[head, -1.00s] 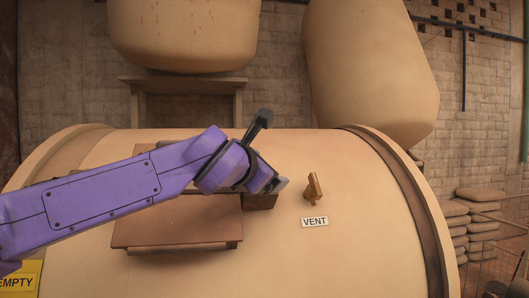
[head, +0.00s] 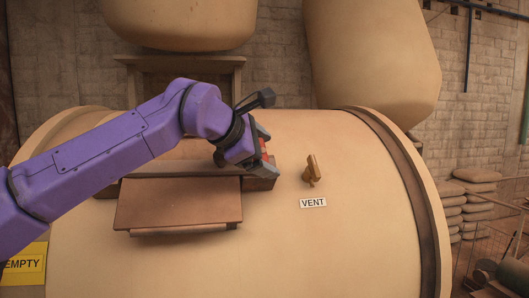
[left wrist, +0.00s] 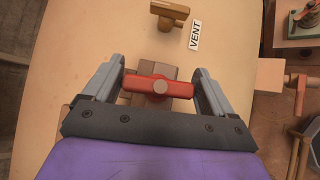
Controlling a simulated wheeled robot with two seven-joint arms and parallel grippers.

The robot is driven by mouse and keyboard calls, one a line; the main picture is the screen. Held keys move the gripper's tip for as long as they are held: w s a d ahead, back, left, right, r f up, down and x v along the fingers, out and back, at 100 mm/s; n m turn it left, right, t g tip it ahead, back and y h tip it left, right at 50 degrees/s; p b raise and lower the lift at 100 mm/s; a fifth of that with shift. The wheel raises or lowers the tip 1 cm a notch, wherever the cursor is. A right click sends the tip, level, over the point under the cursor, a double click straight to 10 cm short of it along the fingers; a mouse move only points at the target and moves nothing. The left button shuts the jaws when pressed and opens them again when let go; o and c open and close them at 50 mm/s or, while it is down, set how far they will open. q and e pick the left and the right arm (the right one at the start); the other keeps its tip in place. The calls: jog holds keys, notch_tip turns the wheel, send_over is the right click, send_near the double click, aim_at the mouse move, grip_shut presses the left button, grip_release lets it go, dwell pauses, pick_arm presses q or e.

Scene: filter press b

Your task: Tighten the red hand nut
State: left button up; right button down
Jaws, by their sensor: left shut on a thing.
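The red hand nut (left wrist: 145,86) is a red bar with a round stud end at its middle, seen in the left wrist view. My left gripper (left wrist: 160,86) is shut on it, one finger at each end of the bar. In the head view my left gripper (head: 264,146) hides most of the nut, and only a bit of red (head: 265,153) shows between the fingers. The nut sits over a brown block (head: 262,183) on the tan vessel. My right gripper is not in view.
A brass vent handle (head: 312,168) stands right of the gripper, above a VENT label (head: 313,203). A brown hatch plate (head: 178,203) lies to the left. A yellow EMPTY sign (head: 24,265) is at lower left. Stacked sacks (head: 474,190) lie at far right.

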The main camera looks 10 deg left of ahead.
pick_arm(q)
jog(key=shift+f, duration=0.15)
jog(key=o, duration=0.8)
jog(key=shift+w, duration=0.1)
jog(key=shift+o, duration=0.2)
jog(key=shift+w, duration=0.1)
jog(key=shift+s+a, duration=0.1)
jog(key=shift+s, duration=0.1)
jog(key=b+v, duration=0.3)
jog(key=v, duration=0.7)
